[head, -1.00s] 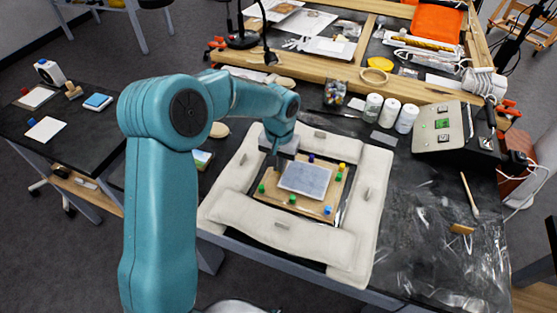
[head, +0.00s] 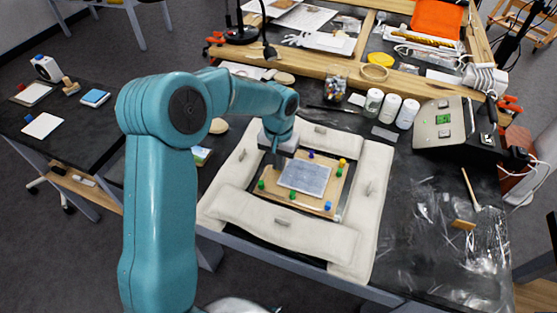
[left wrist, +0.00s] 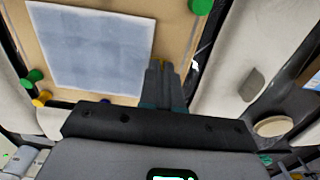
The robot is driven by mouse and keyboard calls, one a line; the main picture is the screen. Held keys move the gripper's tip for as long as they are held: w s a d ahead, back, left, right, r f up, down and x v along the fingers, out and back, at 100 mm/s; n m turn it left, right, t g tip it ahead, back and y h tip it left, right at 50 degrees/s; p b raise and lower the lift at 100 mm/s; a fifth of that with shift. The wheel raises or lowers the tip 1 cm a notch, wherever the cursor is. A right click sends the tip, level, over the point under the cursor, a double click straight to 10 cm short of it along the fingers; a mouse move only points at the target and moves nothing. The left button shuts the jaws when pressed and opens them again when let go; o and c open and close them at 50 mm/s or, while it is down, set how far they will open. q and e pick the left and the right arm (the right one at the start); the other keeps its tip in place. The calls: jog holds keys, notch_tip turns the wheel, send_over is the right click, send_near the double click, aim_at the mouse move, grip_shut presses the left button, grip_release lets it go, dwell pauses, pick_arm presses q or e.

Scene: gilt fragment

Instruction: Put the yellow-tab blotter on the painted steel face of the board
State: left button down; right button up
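A wooden board (head: 266,198) with coloured knobs around its rim lies inside a cream padded frame on the dark bench. A flat grey-blue square sheet (head: 304,179) with a pale edge covers its middle; it also shows in the left wrist view (left wrist: 105,50). My left gripper (head: 277,165) is at the sheet's far left corner. In the left wrist view its fingers (left wrist: 160,66) are close together, with a sliver of yellow, seemingly the blotter's tab (left wrist: 158,61), at their tips. The fingers hide part of the sheet, and I cannot see whether it touches the board everywhere. My right gripper is out of view.
Padded bolsters (head: 370,195) surround the board. White-capped jars (head: 390,107), a bead jar (head: 335,84) and a grey control box (head: 444,124) stand behind it. A side table (head: 75,150) at left holds cards and a blue pad (head: 95,98). The bench right of the frame is mostly clear.

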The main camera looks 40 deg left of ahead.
pick_arm(q)
jog(key=c, duration=1.3)
grip_release()
jog(key=shift+o, duration=0.2)
notch_tip(320, 180, up, 16)
jog(key=shift+s, duration=0.1)
